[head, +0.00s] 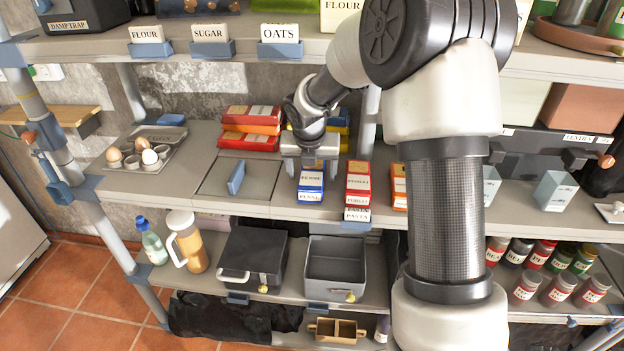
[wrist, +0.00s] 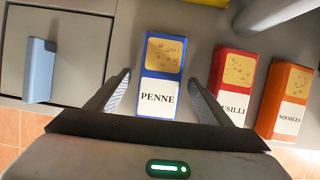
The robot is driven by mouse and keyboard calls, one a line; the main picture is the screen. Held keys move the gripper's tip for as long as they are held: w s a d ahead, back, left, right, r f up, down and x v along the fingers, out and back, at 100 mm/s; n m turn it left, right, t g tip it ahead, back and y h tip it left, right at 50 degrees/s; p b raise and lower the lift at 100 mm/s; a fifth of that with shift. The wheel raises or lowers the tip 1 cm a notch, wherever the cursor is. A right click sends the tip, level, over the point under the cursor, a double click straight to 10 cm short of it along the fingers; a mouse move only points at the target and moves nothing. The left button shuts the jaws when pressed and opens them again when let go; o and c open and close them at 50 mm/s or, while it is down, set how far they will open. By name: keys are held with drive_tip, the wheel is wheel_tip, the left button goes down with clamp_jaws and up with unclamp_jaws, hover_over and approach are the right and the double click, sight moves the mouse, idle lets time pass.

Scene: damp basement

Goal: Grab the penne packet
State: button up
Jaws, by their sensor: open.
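The penne packet (head: 311,183) is a blue box with a white PENNE label, standing on the middle shelf. In the wrist view the penne packet (wrist: 161,75) lies between and beyond the fingertips, with its top showing a pasta picture. My gripper (head: 308,155) is just above and behind the packet in the head view. In the wrist view my gripper (wrist: 160,82) is open, with one finger on each side of the packet's label end.
A red fusilli packet (wrist: 233,85) stands close to the right finger, with an orange noodles packet (wrist: 286,100) beyond it. A lid with a blue handle (wrist: 39,70) is to the left. Red and orange packets (head: 250,128) lie behind. An egg tray (head: 152,150) is further left.

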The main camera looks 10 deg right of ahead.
drive_tip(key=c, duration=1.3)
drive_tip(key=shift+a+r, duration=0.1)
drive_tip(key=shift+r, duration=0.2)
